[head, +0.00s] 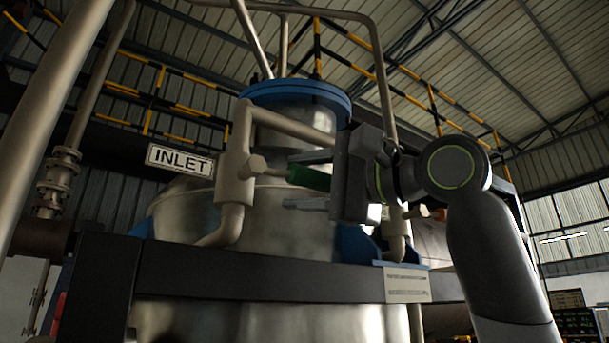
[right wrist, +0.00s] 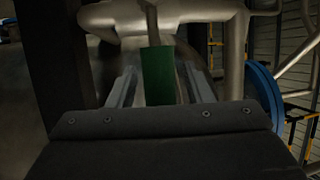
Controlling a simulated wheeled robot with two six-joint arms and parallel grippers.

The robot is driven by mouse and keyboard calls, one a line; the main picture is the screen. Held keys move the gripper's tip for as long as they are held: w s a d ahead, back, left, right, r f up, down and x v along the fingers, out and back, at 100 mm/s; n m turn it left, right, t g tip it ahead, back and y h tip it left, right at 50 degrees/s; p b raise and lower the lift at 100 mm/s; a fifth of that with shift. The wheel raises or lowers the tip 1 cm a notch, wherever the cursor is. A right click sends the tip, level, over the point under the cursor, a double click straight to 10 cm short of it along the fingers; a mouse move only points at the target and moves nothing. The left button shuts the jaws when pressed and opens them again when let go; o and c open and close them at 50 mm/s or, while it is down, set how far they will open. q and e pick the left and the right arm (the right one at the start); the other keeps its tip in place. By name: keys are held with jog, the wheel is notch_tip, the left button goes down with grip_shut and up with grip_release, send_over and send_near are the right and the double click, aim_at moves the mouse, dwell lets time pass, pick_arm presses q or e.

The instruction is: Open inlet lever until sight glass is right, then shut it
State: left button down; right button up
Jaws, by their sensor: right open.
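The inlet lever has a green handle (head: 310,178) that sticks out to the right from a beige valve body (head: 240,166), just right of the INLET sign (head: 180,160). My right gripper (head: 300,181) comes in from the right, its fingers above and below the handle. In the right wrist view the green handle (right wrist: 158,75) stands between the two fingers (right wrist: 160,88), with a gap on each side. The gripper is open and not clamped on it. I cannot make out a sight glass in either view. My left gripper is not in view.
A metal vessel with a blue flange (head: 295,90) stands behind the lever. A dark beam (head: 250,273) crosses in front below, with a pale label plate (head: 407,285) at its right. Pipes rise at the left. A small orange part (head: 440,214) shows behind my right arm.

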grip_shut()
jog(key=shift+f, duration=0.1)
